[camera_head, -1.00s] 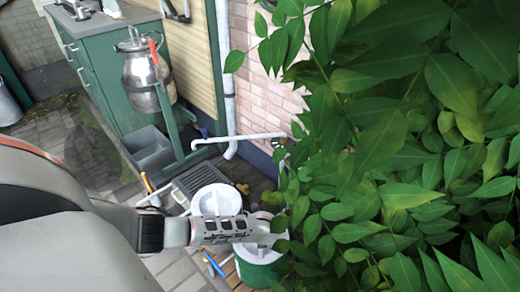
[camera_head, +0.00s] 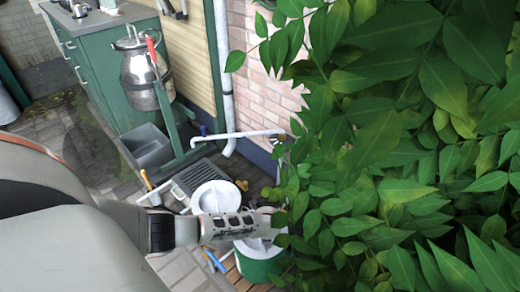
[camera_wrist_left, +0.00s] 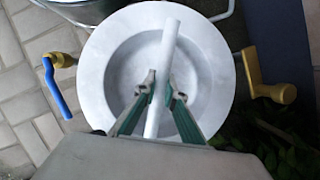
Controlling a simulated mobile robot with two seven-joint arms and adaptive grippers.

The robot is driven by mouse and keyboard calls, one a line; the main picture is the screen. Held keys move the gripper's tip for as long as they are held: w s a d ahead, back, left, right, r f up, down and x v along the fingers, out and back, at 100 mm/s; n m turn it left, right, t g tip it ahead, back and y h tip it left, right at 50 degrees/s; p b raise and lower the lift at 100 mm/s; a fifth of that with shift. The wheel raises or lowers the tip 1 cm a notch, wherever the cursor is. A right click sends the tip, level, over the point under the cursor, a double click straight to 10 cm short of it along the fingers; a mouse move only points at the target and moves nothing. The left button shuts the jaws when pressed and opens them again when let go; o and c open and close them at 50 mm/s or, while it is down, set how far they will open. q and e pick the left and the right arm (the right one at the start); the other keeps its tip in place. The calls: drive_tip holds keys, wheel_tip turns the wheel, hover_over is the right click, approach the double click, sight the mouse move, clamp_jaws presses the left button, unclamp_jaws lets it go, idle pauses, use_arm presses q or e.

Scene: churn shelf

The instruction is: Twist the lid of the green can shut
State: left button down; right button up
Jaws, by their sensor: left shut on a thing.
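The green can (camera_head: 258,270) stands on the ground at the bottom of the head view, partly behind leaves and my left gripper. Its pale round lid (camera_head: 252,247) shows just under the gripper. In the left wrist view the lid (camera_wrist_left: 108,62) is a dished disc with a white bar (camera_wrist_left: 168,45) across it. My left gripper (camera_wrist_left: 160,92) is shut on this bar, one finger on each side. In the head view the gripper (camera_head: 272,222) reaches over the lid, and its fingertips are hidden by leaves. My right gripper is not in view.
Dense leaves (camera_head: 400,150) fill the right side of the head view. A white-lidded container (camera_head: 214,194) stands just behind the can. Yellow grips (camera_wrist_left: 270,88) stick out beside the lid, with a blue bar (camera_wrist_left: 55,88) at left. A metal churn (camera_head: 140,75) hangs farther back.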

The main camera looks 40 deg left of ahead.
use_arm(q)
drive_tip(key=shift+w+r+n, duration=0.2)
drive_tip(key=shift+r+n, duration=0.05)
drive_tip(key=shift+n, duration=0.15)
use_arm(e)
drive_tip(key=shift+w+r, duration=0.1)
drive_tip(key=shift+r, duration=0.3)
use_arm(q)
drive_tip(key=c, duration=2)
unclamp_jaws()
drive_tip(key=shift+s+f, duration=0.1)
drive_tip(key=shift+d, duration=0.1)
